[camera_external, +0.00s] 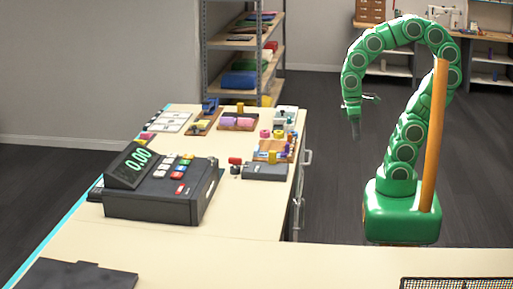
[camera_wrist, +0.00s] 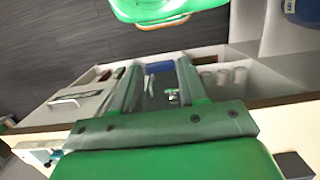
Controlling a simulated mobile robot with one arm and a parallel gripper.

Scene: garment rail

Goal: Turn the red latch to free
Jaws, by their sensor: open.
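A small red piece (camera_external: 235,160) sits on a dark mount on the counter, just right of the cash register. It may be the red latch, but it is too small to tell its shape or which way it is turned. My gripper (camera_external: 363,112) hangs in the air to the right of the counter, well apart from the red piece, with its fingers spread and nothing between them. In the wrist view my gripper (camera_wrist: 155,72) shows two separated green fingers with an empty gap. I cannot make out the latch there.
A dark cash register (camera_external: 160,190) stands on the pale counter (camera_external: 250,225). Small coloured items and trays crowd the counter's far part. A dark grey box (camera_external: 265,171) lies near its right edge, where metal handles (camera_external: 307,157) stick out. A shelf rack (camera_external: 240,50) stands behind. Dark floor is free between counter and arm.

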